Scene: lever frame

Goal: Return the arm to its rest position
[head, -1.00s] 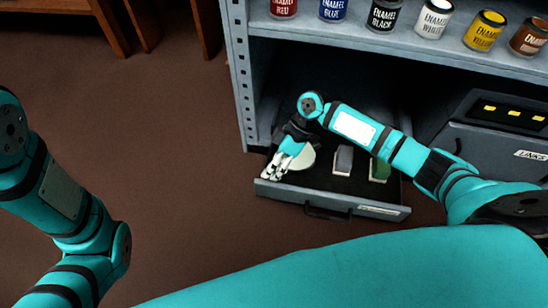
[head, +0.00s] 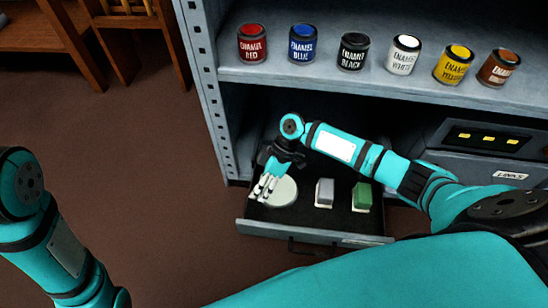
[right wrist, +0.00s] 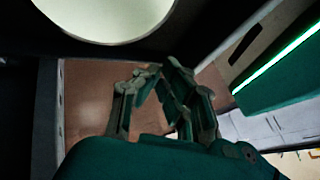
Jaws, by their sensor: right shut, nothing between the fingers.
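My right arm (head: 335,143) is teal with a white panel and reaches in from the right over the open drawer. Its right gripper (head: 263,192) is shut and empty, pointing down at the drawer's left end. It overlaps the left edge of a pale round disc (head: 284,192) in the head view; I cannot tell the height gap. In the right wrist view the gripper (right wrist: 160,72) has its fingertips together with nothing between them, and the disc (right wrist: 110,14) shows at the top. My left arm (head: 45,235) hangs at the left edge; its gripper is out of view.
The open drawer (head: 310,237) also holds a grey block (head: 324,193) and a green block (head: 362,196). The shelf (head: 380,80) above carries several enamel cans. A grey box labelled LINKS (head: 500,175) stands right. The brown floor (head: 130,170) at left is clear.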

